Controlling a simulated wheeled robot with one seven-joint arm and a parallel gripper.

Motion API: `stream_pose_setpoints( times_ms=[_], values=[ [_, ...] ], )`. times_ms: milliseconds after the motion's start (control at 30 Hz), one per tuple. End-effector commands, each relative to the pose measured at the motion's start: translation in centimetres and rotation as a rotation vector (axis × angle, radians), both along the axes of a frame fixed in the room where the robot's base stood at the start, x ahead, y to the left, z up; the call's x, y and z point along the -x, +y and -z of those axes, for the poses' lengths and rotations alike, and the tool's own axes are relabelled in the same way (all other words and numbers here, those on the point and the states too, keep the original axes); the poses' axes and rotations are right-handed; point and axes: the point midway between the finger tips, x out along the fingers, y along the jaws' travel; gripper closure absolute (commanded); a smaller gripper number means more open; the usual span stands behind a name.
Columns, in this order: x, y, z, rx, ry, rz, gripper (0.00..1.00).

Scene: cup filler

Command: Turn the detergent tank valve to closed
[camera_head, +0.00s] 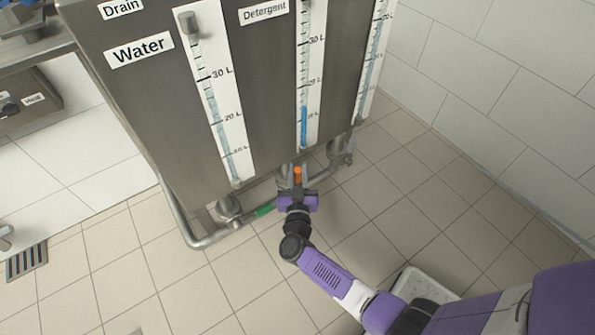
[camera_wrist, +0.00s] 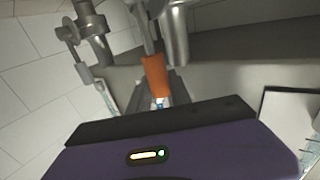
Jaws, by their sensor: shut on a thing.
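The steel tank front carries a "Detergent" label (camera_head: 263,11) beside a gauge with blue liquid (camera_head: 304,125) low in it. Below this gauge is an orange valve handle (camera_head: 298,174), at the pipework under the tank. My gripper (camera_head: 297,186) is at the handle, coming from below in the picture. In the wrist view the orange handle (camera_wrist: 155,74) runs from the pipe down between the fingers of my gripper (camera_wrist: 159,98), which is shut on it. The handle's lower end and most of the fingers are hidden.
A green valve handle (camera_head: 264,210) lies along the pipe (camera_head: 215,238) to the left, close to my gripper. Another pipe fitting (camera_head: 340,150) is to the right. The "Water" gauge (camera_head: 218,100) is further left. The tiled floor (camera_head: 400,210) to the right is mostly clear.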

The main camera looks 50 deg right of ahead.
Motion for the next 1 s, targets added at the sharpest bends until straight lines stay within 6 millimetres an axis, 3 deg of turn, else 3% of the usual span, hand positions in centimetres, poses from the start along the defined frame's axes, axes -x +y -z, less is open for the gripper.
stream_pose_setpoints(
  times_ms=[467,1000],
  values=[
    [0.9,-2.6,-0.3,-0.233,-0.061,0.003,1.0],
    [2.2,-7.3,3.1,-0.725,-0.207,0.005,1.0]
  ],
)
